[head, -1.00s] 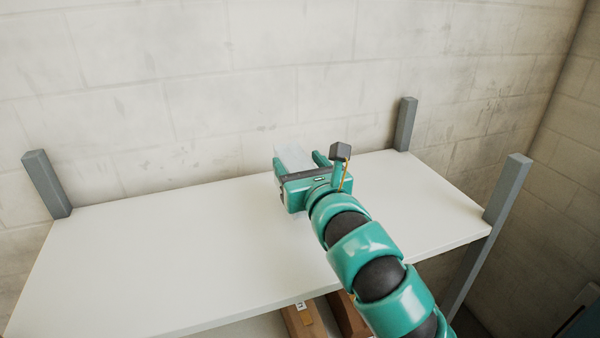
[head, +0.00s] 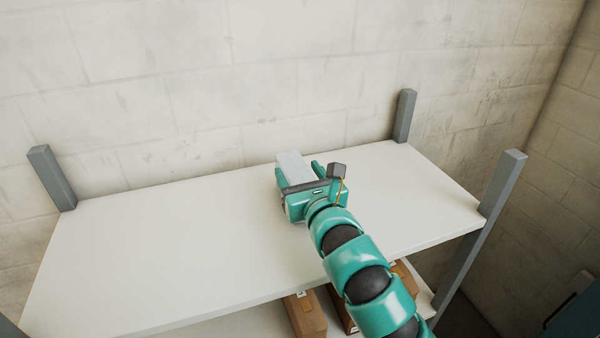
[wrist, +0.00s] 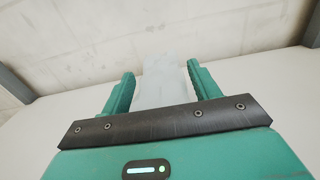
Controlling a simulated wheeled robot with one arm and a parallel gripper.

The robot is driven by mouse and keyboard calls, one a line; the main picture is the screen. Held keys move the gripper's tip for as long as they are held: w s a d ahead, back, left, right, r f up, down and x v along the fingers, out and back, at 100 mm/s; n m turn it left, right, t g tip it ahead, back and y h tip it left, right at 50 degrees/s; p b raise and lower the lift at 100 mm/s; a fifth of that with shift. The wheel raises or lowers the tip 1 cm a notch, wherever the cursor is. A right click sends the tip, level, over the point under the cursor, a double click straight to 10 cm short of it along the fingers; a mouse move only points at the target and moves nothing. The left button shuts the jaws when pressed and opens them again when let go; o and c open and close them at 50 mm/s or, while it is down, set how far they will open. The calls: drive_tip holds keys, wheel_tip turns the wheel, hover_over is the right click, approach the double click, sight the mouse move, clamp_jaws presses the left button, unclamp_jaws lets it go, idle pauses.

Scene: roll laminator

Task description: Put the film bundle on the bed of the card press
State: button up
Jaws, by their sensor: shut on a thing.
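A pale, whitish translucent block, which looks like the film bundle (head: 292,166), is at my gripper above the white shelf, near its back edge. In the wrist view the bundle (wrist: 163,82) stands out between the two teal fingers. My gripper (head: 299,172) is shut on it; the wrist view shows my gripper (wrist: 160,88) from behind, with a slim gap seeming to show beside the fingers. The bundle's lower end is hidden behind the dark gripper plate. Whether it touches the shelf I cannot tell. No card press is in view.
The white shelf top (head: 160,240) is otherwise bare. Grey posts stand at its corners, such as the back right post (head: 404,115) and front right post (head: 500,185). A block wall (head: 250,70) is close behind. Cardboard boxes (head: 306,316) sit on the level below.

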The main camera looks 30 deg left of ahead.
drive_tip(key=o, duration=1.2)
drive_tip(key=shift+f, duration=0.1)
